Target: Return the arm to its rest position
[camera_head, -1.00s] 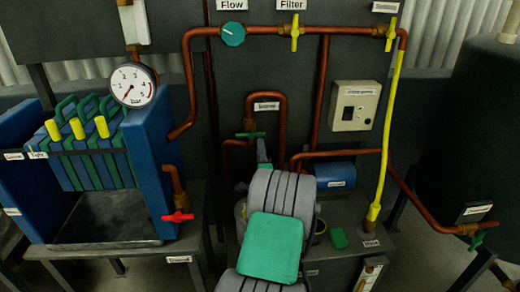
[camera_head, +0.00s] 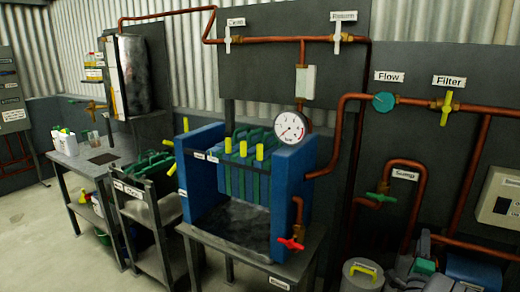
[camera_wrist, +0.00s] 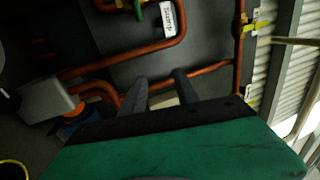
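My gripper shows in the wrist view (camera_wrist: 161,84). Its two dark fingers stand apart with nothing held between them. Behind them are a copper pipe (camera_wrist: 205,70) and a dark panel. In the head view, only a small part of my arm shows at the lower right edge, near the sump pipe; the rest is out of frame.
A filter press (camera_head: 203,185) with blue end blocks and a gauge (camera_head: 290,127) stands on a table at the centre. A red valve (camera_head: 291,244) sticks out in front. A workbench (camera_head: 66,165) with bottles is at left. Floor at lower left is clear.

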